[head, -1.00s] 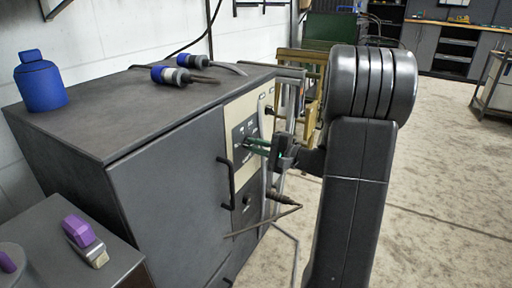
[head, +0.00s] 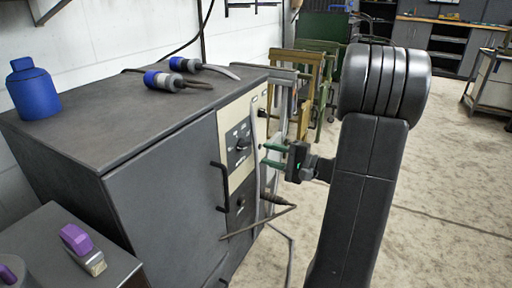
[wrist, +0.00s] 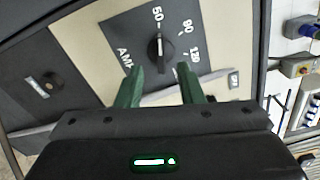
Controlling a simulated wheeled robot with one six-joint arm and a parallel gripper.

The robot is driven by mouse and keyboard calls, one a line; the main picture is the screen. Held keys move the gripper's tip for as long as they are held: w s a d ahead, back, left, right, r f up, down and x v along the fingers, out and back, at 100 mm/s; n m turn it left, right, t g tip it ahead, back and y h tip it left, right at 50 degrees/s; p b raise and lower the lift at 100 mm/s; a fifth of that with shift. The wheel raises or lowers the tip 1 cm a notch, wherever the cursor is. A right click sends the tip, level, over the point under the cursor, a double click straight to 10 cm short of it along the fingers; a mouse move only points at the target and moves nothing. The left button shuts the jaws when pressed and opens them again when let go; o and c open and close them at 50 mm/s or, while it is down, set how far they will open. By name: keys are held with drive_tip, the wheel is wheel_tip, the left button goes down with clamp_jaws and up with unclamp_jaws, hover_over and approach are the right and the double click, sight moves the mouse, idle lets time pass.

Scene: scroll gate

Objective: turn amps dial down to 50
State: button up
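The amps dial (wrist: 160,47) is a black knob on a dark plate of the welder's control panel. It also shows in the head view (head: 243,143). In the wrist view its light pointer mark faces up toward the printed 50; the 90 and a higher number lie to the right. My gripper (wrist: 160,75) has two green fingers, spread apart with nothing between them. The fingertips lie below the knob in the wrist view. In the head view my gripper (head: 266,155) is to the right of the panel, clear of the dial.
A second dark plate with a knob (head: 240,203) sits lower on the panel. A black handle (head: 222,187) and a cable with a plug (head: 275,198) are close by.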

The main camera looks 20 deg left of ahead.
sight(246, 148)
drive_tip(key=d+p, duration=0.1)
drive_tip(key=d, duration=0.5)
drive_tip(key=shift+s+d, duration=0.25)
drive_tip(key=shift+s, duration=0.05)
drive_tip(key=a+b, duration=0.1)
drive_tip(key=a, duration=0.3)
drive_tip(key=a+b, duration=0.1)
drive_tip(key=a, duration=0.4)
drive_tip(key=w+a+b, duration=0.1)
drive_tip(key=a, duration=0.3)
drive_tip(key=shift+a+b, duration=0.3)
drive_tip(key=shift+a, duration=0.1)
drive_tip(key=shift+d, duration=0.1)
